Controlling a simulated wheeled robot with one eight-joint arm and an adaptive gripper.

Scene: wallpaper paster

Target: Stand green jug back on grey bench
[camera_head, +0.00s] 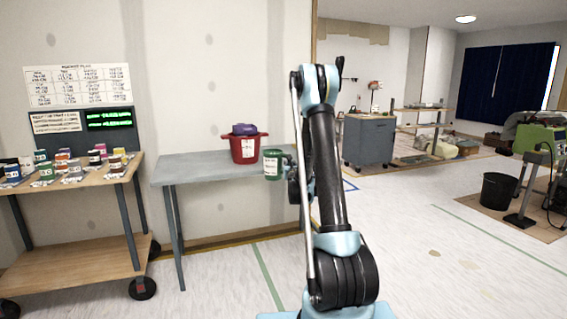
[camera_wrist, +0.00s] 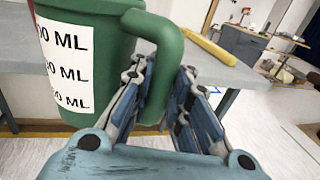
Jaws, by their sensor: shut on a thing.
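The green jug (camera_head: 273,164) with a white label is at the right end of the grey bench (camera_head: 205,172) in the head view. In the wrist view the green jug (camera_wrist: 112,22) is large and looks upright, its label reading in ML. My gripper (camera_wrist: 165,105) is shut on the jug's handle, with a finger on each side of it. In the head view my gripper is mostly hidden behind my arm.
A red bucket (camera_head: 249,151) with a purple thing in it stands on the bench, left of the jug. A wooden cart (camera_head: 90,182) with several small cans is at the left. A yellow rod-like thing (camera_wrist: 209,46) lies behind the handle in the wrist view. The bench's left part is clear.

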